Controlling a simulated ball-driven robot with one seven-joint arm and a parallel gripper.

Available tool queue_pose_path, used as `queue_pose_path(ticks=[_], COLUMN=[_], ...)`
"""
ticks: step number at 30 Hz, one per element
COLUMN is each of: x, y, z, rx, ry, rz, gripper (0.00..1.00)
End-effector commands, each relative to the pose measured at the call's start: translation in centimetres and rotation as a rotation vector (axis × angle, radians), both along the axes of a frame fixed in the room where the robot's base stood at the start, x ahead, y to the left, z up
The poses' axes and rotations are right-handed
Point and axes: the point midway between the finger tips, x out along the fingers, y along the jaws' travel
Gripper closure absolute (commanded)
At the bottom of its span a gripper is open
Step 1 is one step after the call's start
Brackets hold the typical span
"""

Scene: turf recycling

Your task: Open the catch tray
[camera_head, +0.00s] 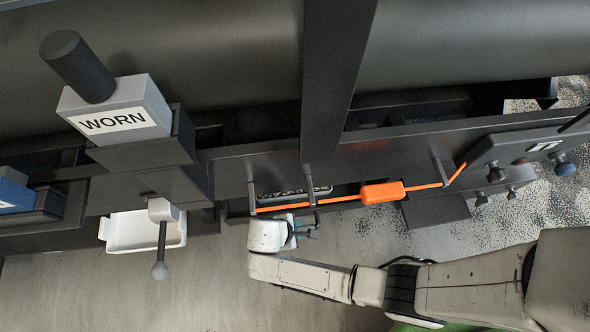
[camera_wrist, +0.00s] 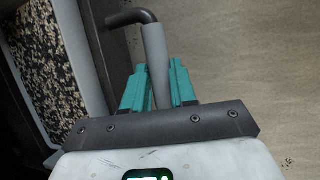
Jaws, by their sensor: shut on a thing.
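My gripper (camera_wrist: 160,88) has teal fingers and is shut on a grey bar handle (camera_wrist: 156,50) with a dark bent end. The handle stands beside a tray (camera_wrist: 88,55) with a pale edge, which looks like the catch tray. It holds speckled black and tan granules. In the head view my gripper (camera_head: 306,232) is at the front of the machine, below the orange line. Part of the speckled tray content (camera_head: 292,191) shows there in a narrow slot. The frame and the orange line hide much of the tray, and my gripper hides part of the handle.
An orange block (camera_head: 382,192) hangs on an orange line across the machine front. A grey box marked WORN (camera_head: 118,110) and a white bin (camera_head: 145,232) with a lever (camera_head: 160,250) are at left. Knobs (camera_head: 564,166) are at right. Open floor (camera_head: 200,295) lies in front.

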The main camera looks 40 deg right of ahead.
Motion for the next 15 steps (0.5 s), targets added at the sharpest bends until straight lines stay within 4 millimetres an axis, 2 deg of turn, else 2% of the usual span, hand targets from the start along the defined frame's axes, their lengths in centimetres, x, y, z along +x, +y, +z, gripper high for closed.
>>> queue_pose_path(ticks=[3, 15], x=[-2.2, -10.9], y=[1.6, 7.9], z=[0.5, 0.2], rx=[0.002, 0.002], ry=[0.005, 0.004], rz=[0.006, 0.009], gripper=[1.00, 1.00])
